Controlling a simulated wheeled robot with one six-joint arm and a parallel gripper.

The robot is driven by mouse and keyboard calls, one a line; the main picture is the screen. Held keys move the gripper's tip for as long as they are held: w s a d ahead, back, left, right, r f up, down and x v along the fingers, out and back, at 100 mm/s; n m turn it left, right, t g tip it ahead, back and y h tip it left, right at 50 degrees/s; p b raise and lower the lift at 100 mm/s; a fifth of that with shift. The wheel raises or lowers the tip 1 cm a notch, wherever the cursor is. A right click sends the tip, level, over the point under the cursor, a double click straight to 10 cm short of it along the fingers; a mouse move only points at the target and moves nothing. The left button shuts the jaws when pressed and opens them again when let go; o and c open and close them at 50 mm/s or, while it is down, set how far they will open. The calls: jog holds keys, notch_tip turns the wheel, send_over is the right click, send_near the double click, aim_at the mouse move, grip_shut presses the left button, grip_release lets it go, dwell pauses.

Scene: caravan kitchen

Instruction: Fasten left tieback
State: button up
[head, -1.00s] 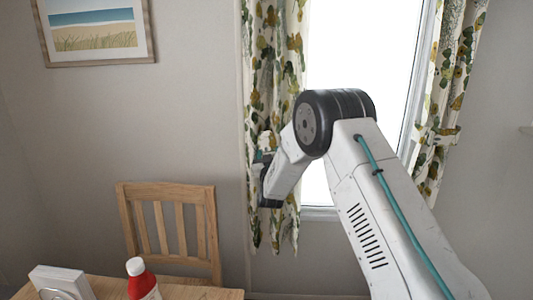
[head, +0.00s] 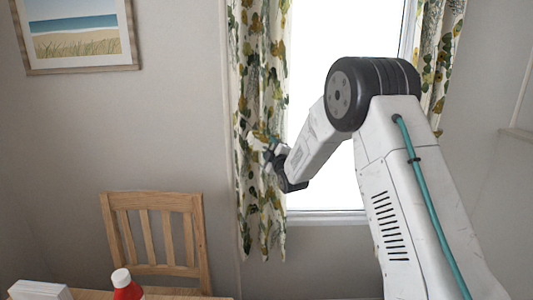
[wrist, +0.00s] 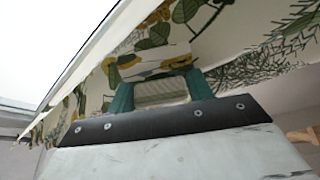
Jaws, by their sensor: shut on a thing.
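The left curtain (head: 262,70), white with green and yellow leaves, hangs long and loose at the window's left side. My gripper (head: 266,147) is at its mid height, against its front and right edge. In the wrist view my gripper's teal fingers (wrist: 160,88) are shut on the left tieback (wrist: 150,62), a band of the same leaf fabric. The band runs away from the fingers toward the curtain cloth. Its far end is hidden, and in the head view it blends with the curtain, so I cannot tell whether it goes around the cloth.
The bright window (head: 330,190) is right of the curtain, partly covered by my arm. The right curtain (head: 437,60) hangs beyond it. A wooden chair (head: 155,235), a table with a red bottle (head: 126,287) and a white box (head: 38,291) stand lower left.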

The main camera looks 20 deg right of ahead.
jog(key=r+n, duration=0.1)
jog(key=n+g, duration=0.1)
jog(key=shift+s+d+r+n+y, duration=0.1)
jog(key=shift+d+r+n+y, duration=0.15)
jog(key=shift+r+n+y, duration=0.15)
jog(key=shift+r+n+g, duration=0.5)
jog(key=shift+r+n, duration=0.2)
jog(key=shift+n, duration=0.5)
jog(key=o, duration=1.3)
jog(key=shift+s, duration=0.1)
jog(key=s, duration=0.7)
jog(key=shift+s+d, duration=0.3)
